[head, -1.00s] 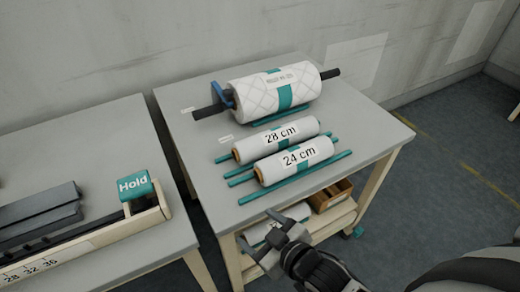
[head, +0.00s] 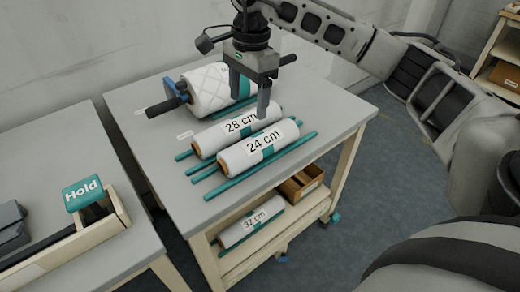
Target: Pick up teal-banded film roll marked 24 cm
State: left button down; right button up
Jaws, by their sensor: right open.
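The film roll marked 24 cm (head: 240,158) is white with a teal band and a brown core end. It lies on teal rails near the front of the table. The roll marked 28 cm (head: 211,139) lies just behind it, also teal-banded. My right gripper (head: 249,106) points down with its two fingers apart and empty. It is above the rolls, and in the picture its fingertips overlap the 28 cm roll and the space near the 24 cm label. How high it is above them is hard to tell. My left gripper is not in view.
A large quilted roll (head: 208,88) on a dark bar lies at the back of the table, partly hidden by my gripper. A roll marked 32 cm (head: 250,222) and a wooden box (head: 300,187) sit on the lower shelf. A teal Hold block (head: 83,194) stands on the left bench.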

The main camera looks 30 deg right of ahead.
aim_at(261, 136)
jog(key=shift+h, duration=0.5)
jog(key=f, duration=0.3)
jog(key=d+f, duration=0.1)
jog(key=f, duration=0.2)
jog(key=d+f, duration=0.1)
jog(key=f, duration=0.2)
jog(key=shift+w+d+f, duration=0.1)
jog(key=shift+d+f, duration=0.1)
jog(key=shift+d, duration=0.05)
jog(key=shift+d+f+p, duration=0.25)
jog(key=shift+f+p, duration=0.1)
jog(key=shift+f, duration=0.95)
jog(key=shift+d+f+p, duration=0.25)
jog(key=shift+f+p, duration=0.05)
jog(key=shift+f, duration=1)
jog(key=shift+r, duration=0.1)
jog(key=c, duration=1.1)
jog(key=shift+c, duration=0.2)
